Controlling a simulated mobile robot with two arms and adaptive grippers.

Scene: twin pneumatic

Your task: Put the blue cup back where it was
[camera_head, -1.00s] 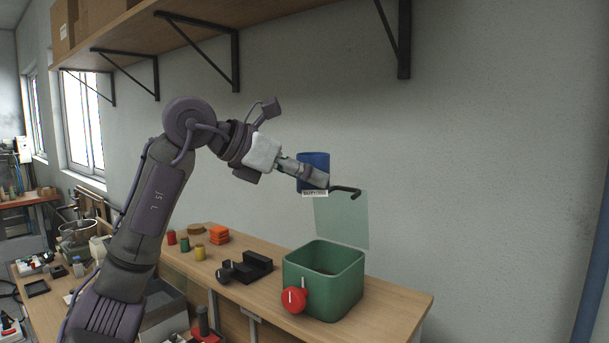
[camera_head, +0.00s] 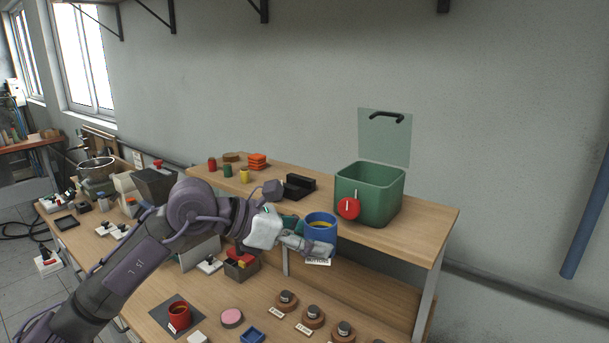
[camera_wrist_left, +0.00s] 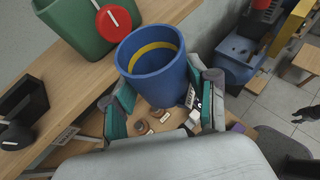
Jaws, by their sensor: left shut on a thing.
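The blue cup (camera_head: 321,226) has a yellow band inside and a white label below it. My left gripper (camera_head: 306,245) is shut on it and holds it upright in front of the raised shelf's front edge, above the lower bench. In the left wrist view the cup (camera_wrist_left: 152,70) sits between the two fingers of the left gripper (camera_wrist_left: 160,100), with its open top towards the camera. My right gripper is not in view.
A green bin (camera_head: 369,195) with a red knob (camera_head: 349,208) and a raised clear lid stands on the raised shelf (camera_head: 430,216). A black holder (camera_head: 299,187) is left of it. A red mug (camera_head: 179,317), a pink disc (camera_head: 232,318) and several labelled round pieces (camera_head: 313,315) occupy the lower bench.

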